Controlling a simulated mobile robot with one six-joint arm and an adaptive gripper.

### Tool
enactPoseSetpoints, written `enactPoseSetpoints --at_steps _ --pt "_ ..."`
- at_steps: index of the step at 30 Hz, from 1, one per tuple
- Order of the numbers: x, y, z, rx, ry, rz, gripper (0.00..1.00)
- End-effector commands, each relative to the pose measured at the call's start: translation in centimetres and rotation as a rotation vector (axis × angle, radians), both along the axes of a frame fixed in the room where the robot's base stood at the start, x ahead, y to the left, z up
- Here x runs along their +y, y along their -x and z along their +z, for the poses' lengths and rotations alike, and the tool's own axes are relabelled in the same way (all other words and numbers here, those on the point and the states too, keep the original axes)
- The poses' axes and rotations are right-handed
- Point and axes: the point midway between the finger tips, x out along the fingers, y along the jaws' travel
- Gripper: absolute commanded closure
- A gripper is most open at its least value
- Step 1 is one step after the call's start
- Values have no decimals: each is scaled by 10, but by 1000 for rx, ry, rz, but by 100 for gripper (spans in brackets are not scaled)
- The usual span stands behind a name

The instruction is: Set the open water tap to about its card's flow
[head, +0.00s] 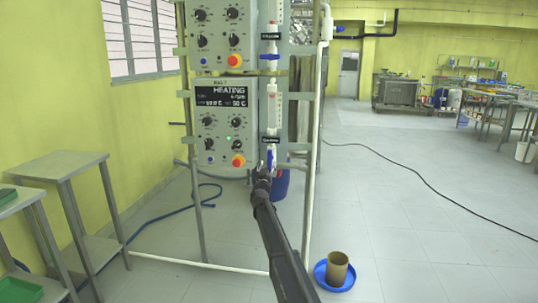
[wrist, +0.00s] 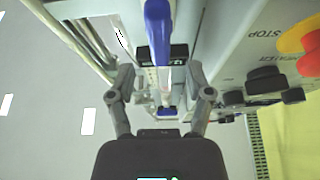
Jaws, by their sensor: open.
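The lower water tap has a blue lever (head: 269,159) that stands roughly upright, on a white pipe below a clear flow tube (head: 271,108). A black label (head: 270,139) sits between them; its small text is not readable. My gripper (head: 263,176) is just below and in front of this lever in the head view. In the wrist view my gripper (wrist: 160,75) is open and empty, with a finger to each side of the white pipe line. A blue lever (wrist: 158,25) shows ahead, between and beyond the fingertips. I cannot tell any contact. No flow figure is readable.
The lower control box (head: 225,125) reads HEATING and stands left of the tap. An upper tap's blue lever (head: 270,57) lies level. Frame posts flank the pipes. A blue dish (head: 334,276) with a brown pot is on the floor; open floor lies right.

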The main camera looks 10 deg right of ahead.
Motion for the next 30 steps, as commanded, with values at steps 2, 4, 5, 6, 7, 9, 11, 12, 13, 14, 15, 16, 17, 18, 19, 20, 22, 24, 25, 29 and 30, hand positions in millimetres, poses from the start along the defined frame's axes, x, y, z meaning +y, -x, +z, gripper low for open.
enactPoseSetpoints --at_steps 2,4,5,6,7,9,11,12,13,14,15,16,17,18,19,20,22,24,25,29,30 --pt "-4 -15 8 0 0 -1 34" --pt "-7 -23 11 0 0 -1 34" --pt "-8 -26 13 0 0 -1 34" --pt "-10 -30 14 0 0 -1 34" --pt "-11 -33 16 0 0 -1 34" --pt "-12 -38 18 0 0 0 34" --pt "-13 -42 19 0 0 0 34" --pt "-14 -44 20 0 0 0 34" --pt "-14 -45 20 0 0 0 34" --pt "-14 -46 20 0 0 1 34" --pt "-15 -47 21 0 0 1 34" --pt "-15 -47 21 0 0 1 34" --pt "-15 -47 21 0 0 1 34" --pt "-15 -48 21 0 -1 1 34" --pt "-15 -48 21 0 -1 1 34" --pt "-15 -47 21 0 -1 1 34" --pt "-15 -47 21 0 -1 1 34" --pt "-14 -47 20 0 -1 1 34" --pt "-14 -47 20 0 0 2 34" --pt "-14 -47 20 0 0 2 70" --pt "-14 -47 20 0 0 2 82"
